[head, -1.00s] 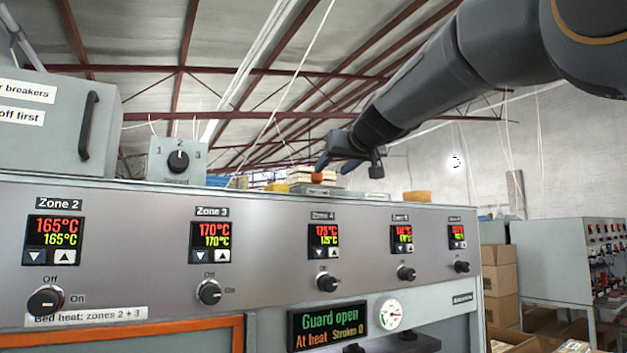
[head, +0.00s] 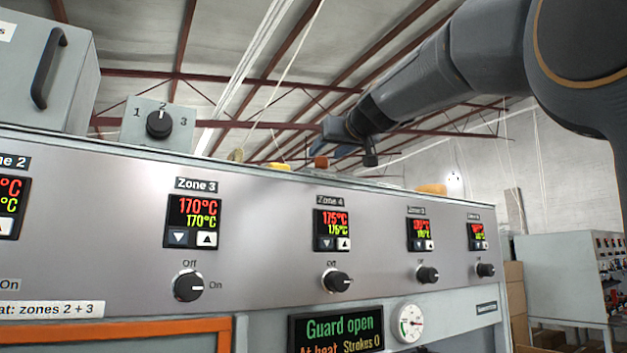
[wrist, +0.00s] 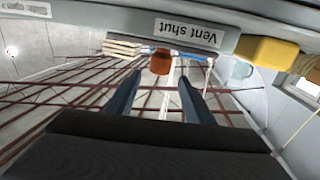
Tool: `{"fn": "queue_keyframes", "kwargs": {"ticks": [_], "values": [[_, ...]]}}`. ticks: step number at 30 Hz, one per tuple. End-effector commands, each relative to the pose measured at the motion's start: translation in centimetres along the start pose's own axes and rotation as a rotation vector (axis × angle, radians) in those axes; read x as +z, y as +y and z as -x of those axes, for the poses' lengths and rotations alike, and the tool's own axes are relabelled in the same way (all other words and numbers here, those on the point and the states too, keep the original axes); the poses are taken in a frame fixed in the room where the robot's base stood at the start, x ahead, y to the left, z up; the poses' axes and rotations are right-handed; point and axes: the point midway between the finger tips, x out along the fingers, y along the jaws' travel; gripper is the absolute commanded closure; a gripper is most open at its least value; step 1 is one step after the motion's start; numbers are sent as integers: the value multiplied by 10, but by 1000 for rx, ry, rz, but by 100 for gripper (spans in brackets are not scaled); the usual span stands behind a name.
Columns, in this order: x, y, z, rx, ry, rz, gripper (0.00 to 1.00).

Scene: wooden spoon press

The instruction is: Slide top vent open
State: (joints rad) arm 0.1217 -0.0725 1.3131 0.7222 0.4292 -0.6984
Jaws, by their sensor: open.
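The top vent's small orange knob (wrist: 160,62) shows in the wrist view, in line with the gap between my gripper's fingers (wrist: 157,88). The fingers are apart with nothing held; the knob appears just beyond their tips, and I cannot tell the exact gap. A white "Vent shut" label (wrist: 187,33), upside down, is on the grey strip above the knob. A faint "Slide: open" label (wrist: 25,9) is at the upper left. In the head view, my gripper (head: 336,153) is above the machine's top edge, close to the orange knob (head: 321,162). The slide plate itself is not clearly visible.
A yellow block (wrist: 268,52) is right of the knob in the wrist view. A stack of pale boards (wrist: 122,47) is to its left. A grey selector box (head: 158,123) and a handled cabinet (head: 50,75) stand left on the machine (head: 260,210). Air above it is open.

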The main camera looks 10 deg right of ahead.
Motion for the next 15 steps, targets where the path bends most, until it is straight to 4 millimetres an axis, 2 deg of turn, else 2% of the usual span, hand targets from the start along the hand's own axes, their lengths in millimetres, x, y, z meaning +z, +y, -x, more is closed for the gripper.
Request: {"fn": "queue_keyframes", "kwargs": {"ticks": [1,3,8,15], "values": [[8,0,-2,0,0,0,52],[12,0,-3,0,1,0,52],[13,2,-10,1,-1,-1,52],[11,2,-44,2,-2,-2,52]]}}
